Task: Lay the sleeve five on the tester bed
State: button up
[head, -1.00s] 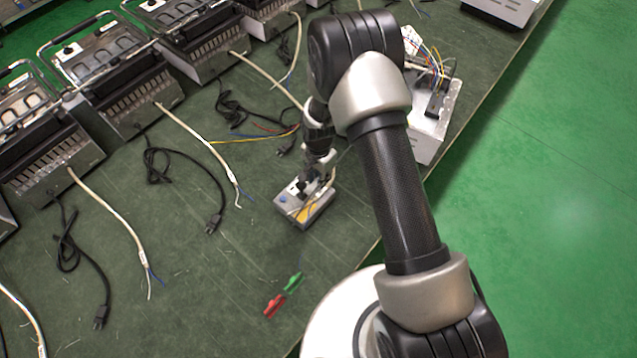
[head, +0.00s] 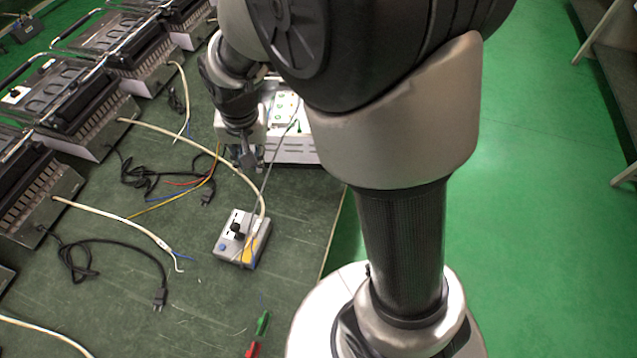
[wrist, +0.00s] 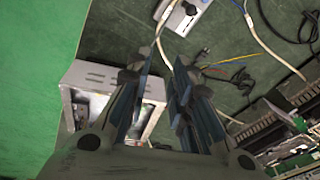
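The tester (head: 240,238) is a small grey box with a blue button, a black knob and a yellow patch, on the green table. A cream sleeve (head: 215,157), apparently sleeve five, curves from a heating unit to the tester. Its end reaches the tester's right side; I cannot tell exactly how it rests on the bed. My gripper (head: 250,168) is beyond the tester, near a metal box.
The metal box (head: 290,148) stands near my gripper, with a grey cable (head: 275,160) running to the tester. Several heating units (head: 65,95) line the left, with cream sleeves and black cords before them. Red (head: 253,349) and green (head: 263,322) clips lie in front.

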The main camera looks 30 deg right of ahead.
jog(key=s+d+r+n+t, duration=0.1)
jog(key=s+d+r+n, duration=0.1)
jog(key=s+r, duration=0.5)
jog(key=s+d+r+n+t, duration=0.1)
jog(key=s+d+r+n, duration=0.2)
jog(key=s+r, duration=0.4)
jog(key=s, duration=0.7)
jog(key=shift+s+d+t, duration=0.15)
jog(key=shift+s+t, duration=0.1)
jog(key=shift+t, duration=0.05)
jog(key=shift+f, duration=0.15)
jog(key=shift+f+b, duration=0.15)
jog(key=shift+b, duration=0.15)
